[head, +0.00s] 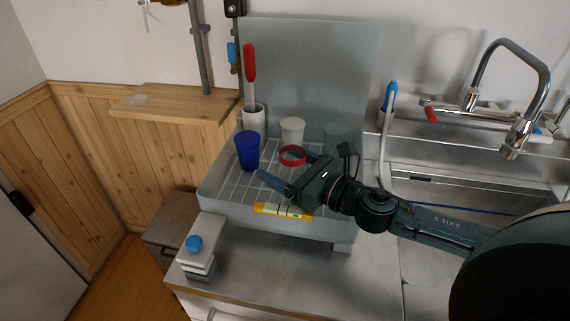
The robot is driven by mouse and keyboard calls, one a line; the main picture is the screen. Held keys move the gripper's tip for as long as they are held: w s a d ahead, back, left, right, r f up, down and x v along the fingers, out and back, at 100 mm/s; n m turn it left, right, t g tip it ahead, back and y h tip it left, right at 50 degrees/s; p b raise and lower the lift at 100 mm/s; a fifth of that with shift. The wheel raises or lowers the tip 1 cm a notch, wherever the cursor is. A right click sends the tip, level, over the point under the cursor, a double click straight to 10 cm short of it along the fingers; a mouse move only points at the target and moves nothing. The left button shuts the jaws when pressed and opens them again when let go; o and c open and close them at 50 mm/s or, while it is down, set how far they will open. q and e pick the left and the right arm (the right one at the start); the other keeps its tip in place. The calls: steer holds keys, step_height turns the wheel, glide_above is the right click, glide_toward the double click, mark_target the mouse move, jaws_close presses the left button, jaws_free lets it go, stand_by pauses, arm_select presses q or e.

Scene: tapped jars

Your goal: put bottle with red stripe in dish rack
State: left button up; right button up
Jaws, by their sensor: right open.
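A red band (292,156) shows inside the dish rack (228,212), just below and in front of a white cup-like vessel (292,130). I cannot tell whether band and vessel are one bottle, as the body around the band is not clear. The rack is a pale tray with a wire grid floor. My right gripper (287,169) reaches in from the right over the rack. Its blue-grey fingers are apart, one to the front left of the band and one behind it, and I see nothing held. My left gripper is not in view.
A blue cup (248,151) stands in the rack at left. A white holder (253,118) with a red-handled brush (250,63) stands behind it. A yellow-and-white item (283,210) is at the front rim. The sink (450,185) and faucet (541,75) are at right.

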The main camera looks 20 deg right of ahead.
steer(key=shift+f, duration=0.25)
steer(key=shift+r, duration=0.25)
steer(key=shift+r+p, duration=0.5)
steer(key=shift+p, duration=0.15)
steer(key=shift+s+d+f+b, duration=0.25)
steer(key=shift+s+b, duration=0.1)
steer(key=shift+s, duration=0.15)
steer(key=shift+s+d+f+b, duration=0.1)
steer(key=shift+s+d+b, duration=0.15)
steer(key=shift+s+b, duration=0.15)
steer(key=b+v, duration=0.2)
steer(key=v, duration=0.5)
steer(key=shift+s+r, duration=0.1)
steer(key=shift+r, duration=0.1)
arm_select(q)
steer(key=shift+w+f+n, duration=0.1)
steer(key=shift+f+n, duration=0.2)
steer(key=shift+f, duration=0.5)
arm_select(e)
steer(key=v, duration=0.2)
steer(key=shift+s+d+r, duration=0.15)
steer(key=shift+s+d, duration=0.1)
steer(key=shift+s, duration=0.1)
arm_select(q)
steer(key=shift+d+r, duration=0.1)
arm_select(e)
steer(key=shift+r, duration=0.1)
